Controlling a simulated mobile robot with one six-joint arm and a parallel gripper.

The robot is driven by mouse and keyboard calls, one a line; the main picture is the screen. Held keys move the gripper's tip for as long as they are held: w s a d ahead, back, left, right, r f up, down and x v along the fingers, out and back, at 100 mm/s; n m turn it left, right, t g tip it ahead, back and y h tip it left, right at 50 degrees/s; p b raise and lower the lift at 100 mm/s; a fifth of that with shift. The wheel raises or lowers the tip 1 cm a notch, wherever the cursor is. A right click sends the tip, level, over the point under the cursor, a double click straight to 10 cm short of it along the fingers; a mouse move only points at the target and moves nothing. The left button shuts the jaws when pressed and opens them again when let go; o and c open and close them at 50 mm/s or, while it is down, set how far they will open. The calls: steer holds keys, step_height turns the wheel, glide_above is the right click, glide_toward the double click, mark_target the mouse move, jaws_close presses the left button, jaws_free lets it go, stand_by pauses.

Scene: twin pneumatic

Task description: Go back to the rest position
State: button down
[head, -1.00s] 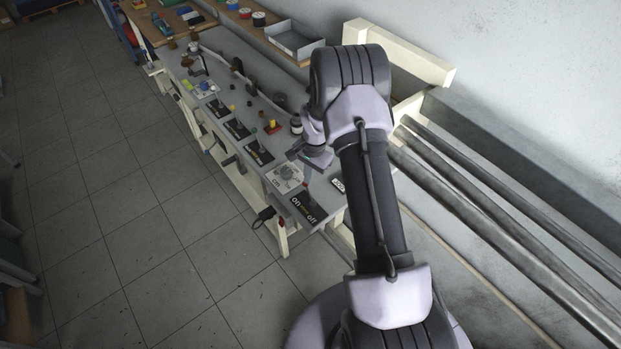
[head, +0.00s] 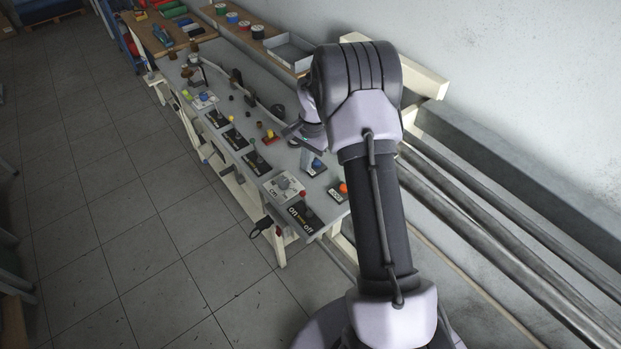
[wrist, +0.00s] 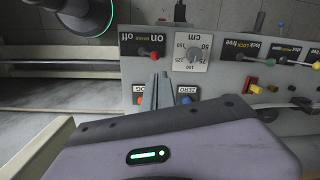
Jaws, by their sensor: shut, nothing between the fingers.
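My gripper (wrist: 157,92) is shut and empty in the wrist view, its two fingers together over the grey control bench (wrist: 220,80). In the head view my gripper is mostly hidden by my own arm. It is above the near end of the bench (head: 245,115). Below it are the on/off plate (head: 302,217) with a red-knobbed lever, the cm dial plate (head: 284,186) and a small plate with a blue button (head: 315,166). A plate with an orange button (head: 341,189) is at the right edge. The wrist view shows the blue button (wrist: 185,99) right of the fingers, apart from them.
Several lever plates (head: 235,137) line the bench's front. A yellow and red part (head: 269,137) sits behind them. A grey tray (head: 289,52) and spools stand on the back shelf. Grey pipes (head: 480,230) run along the wall at right. The floor (head: 130,200) at left is clear.

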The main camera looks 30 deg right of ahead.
steer(key=shift+w+r, duration=0.1)
steer(key=shift+r, duration=0.85)
steer(key=shift+d, duration=0.1)
steer(key=shift+r, duration=0.1)
